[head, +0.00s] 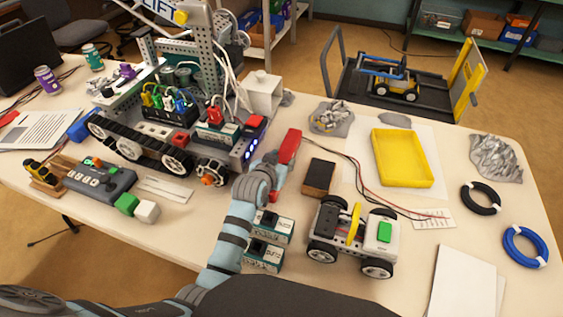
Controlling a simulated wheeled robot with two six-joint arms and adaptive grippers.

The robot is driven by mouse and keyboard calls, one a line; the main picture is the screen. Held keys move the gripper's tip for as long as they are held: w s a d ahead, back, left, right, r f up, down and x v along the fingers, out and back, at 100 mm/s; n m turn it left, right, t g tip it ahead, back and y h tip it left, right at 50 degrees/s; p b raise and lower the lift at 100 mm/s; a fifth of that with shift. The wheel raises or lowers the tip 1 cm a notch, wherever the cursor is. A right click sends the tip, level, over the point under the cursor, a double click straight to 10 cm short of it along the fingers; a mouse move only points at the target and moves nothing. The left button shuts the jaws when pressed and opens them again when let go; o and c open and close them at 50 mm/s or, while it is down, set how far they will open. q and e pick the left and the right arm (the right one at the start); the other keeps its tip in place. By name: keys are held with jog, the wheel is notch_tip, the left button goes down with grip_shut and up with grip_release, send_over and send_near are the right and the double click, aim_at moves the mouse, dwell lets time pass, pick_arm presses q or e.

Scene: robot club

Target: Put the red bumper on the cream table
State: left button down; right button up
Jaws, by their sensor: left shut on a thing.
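My left arm reaches in from the lower left, over the cream table (185,228). My left gripper (281,168) is shut on the red bumper (290,146), a long red piece near the middle of the table. Its upper end sticks out beyond the fingers, and part of it is hidden by the gripper. I cannot tell whether the bumper touches the tabletop. My right gripper is not in view.
A brown block (319,177), a small white wheeled robot (352,238) and a yellow tray (402,158) lie to the right. A large tracked robot (150,150) stands at left. Two small boxes (270,228) are beside my arm. Bare tabletop shows front left.

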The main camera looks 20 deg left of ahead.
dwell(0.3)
pick_arm(q)
jog(key=shift+f, duration=0.5)
jog(key=c, duration=1)
grip_release()
jog(key=shift+o, duration=0.2)
notch_tip(320, 180, up, 7)
jog(key=p, duration=0.8)
jog(key=shift+r+p, duration=0.1)
jog(key=shift+p, duration=0.2)
jog(key=shift+s, duration=0.1)
